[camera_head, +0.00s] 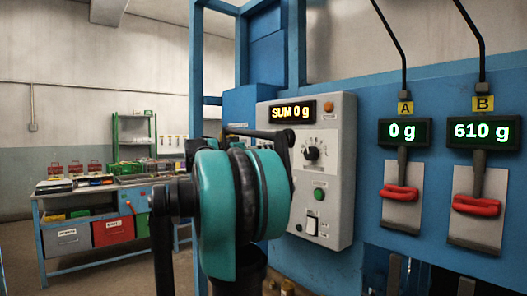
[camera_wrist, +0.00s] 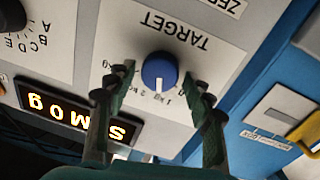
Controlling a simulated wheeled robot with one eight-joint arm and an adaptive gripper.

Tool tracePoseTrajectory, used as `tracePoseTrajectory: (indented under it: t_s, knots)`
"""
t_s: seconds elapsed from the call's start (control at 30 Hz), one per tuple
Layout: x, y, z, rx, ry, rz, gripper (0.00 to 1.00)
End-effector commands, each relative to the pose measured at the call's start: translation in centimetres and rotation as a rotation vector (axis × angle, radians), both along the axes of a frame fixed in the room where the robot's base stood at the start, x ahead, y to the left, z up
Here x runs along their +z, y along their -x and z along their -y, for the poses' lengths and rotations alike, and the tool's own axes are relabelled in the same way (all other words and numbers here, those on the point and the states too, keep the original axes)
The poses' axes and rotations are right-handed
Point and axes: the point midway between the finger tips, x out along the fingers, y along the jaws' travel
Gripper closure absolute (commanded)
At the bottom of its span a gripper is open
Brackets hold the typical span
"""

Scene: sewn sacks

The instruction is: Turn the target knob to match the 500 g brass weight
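The target knob (camera_wrist: 160,70) is blue with a white pointer mark toward the picture's bottom. It sits on the grey panel (camera_wrist: 112,38) under upside-down "TARGET" lettering; some scale figures are hidden by my fingers. My gripper (camera_wrist: 160,84) is open, with one dark finger on each side of the knob and gaps between. Whether the tips reach around it I cannot tell. In the head view my teal arm hides the knob and gripper. The sum display (camera_head: 293,112) reads "SUM 0 g". I do not see the 500 g brass weight.
A black selector knob (camera_head: 311,153) and a green button (camera_head: 319,194) share the panel. Display A (camera_head: 404,132) reads 0 g and display B (camera_head: 482,131) reads 610 g, above red-handled clamps. A workbench (camera_head: 100,188) with bins stands at the left.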

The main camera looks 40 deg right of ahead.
Motion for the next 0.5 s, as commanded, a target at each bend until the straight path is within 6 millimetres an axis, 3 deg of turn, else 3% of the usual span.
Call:
tracePoseTrajectory:
  t_s: [0.07, 0.3, 0.5]
  knots:
    - [0.00, 0.00, -0.01, 0.000, 0.000, 0.000, 0.61]
    - [0.00, -0.01, -0.02, 0.000, 0.000, 0.000, 0.91]
    - [0.00, -0.02, -0.02, 0.000, 0.001, -0.013, 0.91]
